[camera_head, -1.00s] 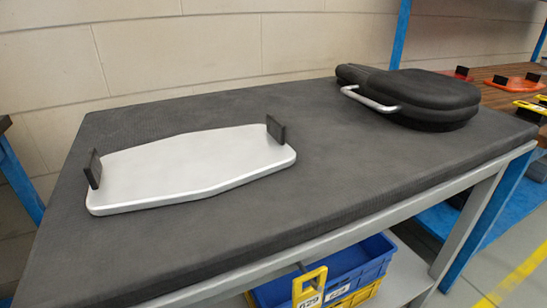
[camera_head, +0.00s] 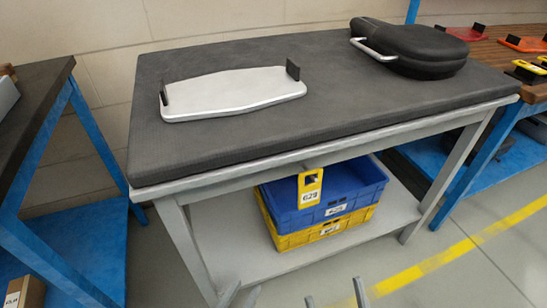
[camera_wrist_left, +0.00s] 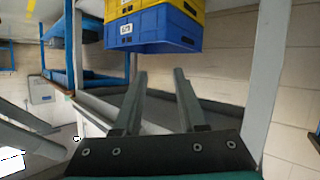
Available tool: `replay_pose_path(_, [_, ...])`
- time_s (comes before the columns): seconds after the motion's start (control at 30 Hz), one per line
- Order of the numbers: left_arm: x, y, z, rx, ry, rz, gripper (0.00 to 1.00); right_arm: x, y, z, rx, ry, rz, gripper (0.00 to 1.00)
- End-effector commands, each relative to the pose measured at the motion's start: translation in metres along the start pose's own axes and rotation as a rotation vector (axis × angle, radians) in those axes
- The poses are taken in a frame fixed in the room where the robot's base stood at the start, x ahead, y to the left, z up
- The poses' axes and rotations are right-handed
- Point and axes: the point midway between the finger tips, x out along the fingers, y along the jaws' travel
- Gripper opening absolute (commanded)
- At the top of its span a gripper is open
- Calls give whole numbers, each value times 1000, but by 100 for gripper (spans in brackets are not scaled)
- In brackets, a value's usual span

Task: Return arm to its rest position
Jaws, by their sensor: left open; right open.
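My left gripper (camera_head: 240,296) shows at the bottom edge of the head view, in front of the grey bench, with only its finger ends in sight. In the left wrist view its two grey fingers (camera_wrist_left: 160,78) are spread apart with nothing held between them. My right gripper (camera_head: 335,298) is to its right at the same bottom edge. It is open, with no object visible between its fingers. Both are low in the picture, apart from the bench top. The rest of both arms is hidden below the frame.
The padded bench (camera_head: 240,135) carries a silver plate (camera_head: 235,93) with black end pieces and a black padded item (camera_head: 420,48). A blue crate (camera_head: 340,190) sits on a yellow crate (camera_head: 320,232) on its lower shelf. Blue-legged tables flank it. Floor at right is clear.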

Motion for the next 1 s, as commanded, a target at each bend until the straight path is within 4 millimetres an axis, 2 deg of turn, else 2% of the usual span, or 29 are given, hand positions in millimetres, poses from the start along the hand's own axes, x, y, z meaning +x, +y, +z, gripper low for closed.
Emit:
replay_pose_path(0.03, [-4,-2,-1,5,-40,-9,41,11,1,2,-4,-80,4,99])
replay_pose_path(0.1, [-7,-6,10,12,-99,-22,41,14,3,14,-8,-200,10,99])
replay_pose_path(0.27, [-18,-17,35,24,-230,-50,41,10,9,41,-17,-481,24,99])
replay_pose_path(0.4, [-35,-26,56,32,-347,-73,41,-7,13,58,-22,-727,38,99])
replay_pose_path(0.57, [-60,-36,76,38,-480,-100,41,-38,17,67,-24,-1009,55,99])
replay_pose_path(0.77, [-101,-45,96,38,-645,-129,41,-87,20,57,-22,-1361,78,99])
replay_pose_path(0.87, [-126,-48,104,37,-729,-143,41,-114,21,42,-18,-1536,90,99])
replay_pose_path(1.0, [-164,-52,110,32,-844,-162,41,-151,20,10,-9,-1782,107,99])
